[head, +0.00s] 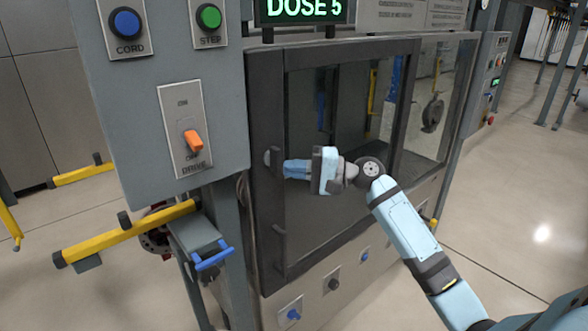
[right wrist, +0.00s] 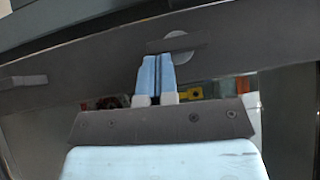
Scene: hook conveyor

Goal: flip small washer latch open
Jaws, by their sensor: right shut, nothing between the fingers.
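The small washer's latch is a round grey disc (head: 267,157) with a dark bar across it, on the left edge of the dark door frame. In the right wrist view the disc (right wrist: 181,57) shows just beyond my fingertips, with the dark bar (right wrist: 190,41) lying across it. My right gripper (head: 286,169) points left at the latch. Its blue fingers are together and hold nothing; they also show in the right wrist view (right wrist: 157,64). The tips are at or very near the bar; I cannot tell whether they touch. My left gripper is not in view.
The washer door frame (head: 273,205) surrounds a glass window and carries a dark handle (head: 279,240) below the latch. A grey panel (head: 130,90) with buttons and an orange drive switch (head: 193,141) stands at left. A yellow bar (head: 125,232) projects lower left. Floor at right is clear.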

